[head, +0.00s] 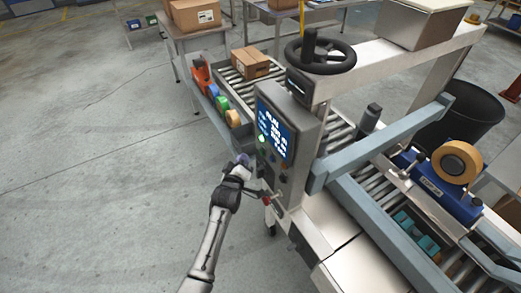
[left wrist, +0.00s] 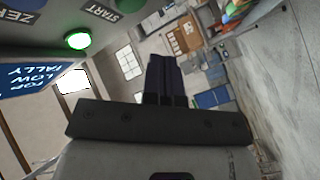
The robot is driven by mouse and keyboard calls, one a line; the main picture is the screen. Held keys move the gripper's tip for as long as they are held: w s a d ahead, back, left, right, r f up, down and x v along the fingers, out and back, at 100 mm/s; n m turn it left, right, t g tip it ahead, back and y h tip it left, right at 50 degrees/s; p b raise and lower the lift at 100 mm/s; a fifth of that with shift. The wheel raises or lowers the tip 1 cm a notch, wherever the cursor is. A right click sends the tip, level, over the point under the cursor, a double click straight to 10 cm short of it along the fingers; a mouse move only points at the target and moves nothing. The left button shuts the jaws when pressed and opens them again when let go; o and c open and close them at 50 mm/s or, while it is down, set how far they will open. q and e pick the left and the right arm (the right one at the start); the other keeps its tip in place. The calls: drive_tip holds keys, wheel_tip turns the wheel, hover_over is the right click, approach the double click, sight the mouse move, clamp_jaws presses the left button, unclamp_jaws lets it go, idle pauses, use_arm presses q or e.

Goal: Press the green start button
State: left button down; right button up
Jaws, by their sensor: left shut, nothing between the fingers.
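The green start button (left wrist: 77,41) glows at the upper left of the left wrist view, beside a START label (left wrist: 103,12) on the grey panel. In the head view the green button (head: 262,139) shows small on the control box (head: 293,125), near the lower left of its blue screen (head: 273,134). My left gripper (head: 243,160) is near the box's left side, just below and left of the button. In the left wrist view its fingers (left wrist: 164,62) are shut and empty, apart from the button in the picture. My right gripper is not in view.
A black handwheel (head: 321,56) sits above the control box. A roller conveyor (head: 245,85) carries a cardboard box (head: 249,63). A side tray holds coloured tape rolls (head: 221,103). A red-tipped lever (head: 267,199) is below my gripper. The floor at left is clear.

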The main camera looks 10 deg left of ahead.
use_arm(q)
drive_tip(key=shift+s+a+p, duration=0.55)
drive_tip(key=shift+s+a, duration=0.2)
idle(0.4)
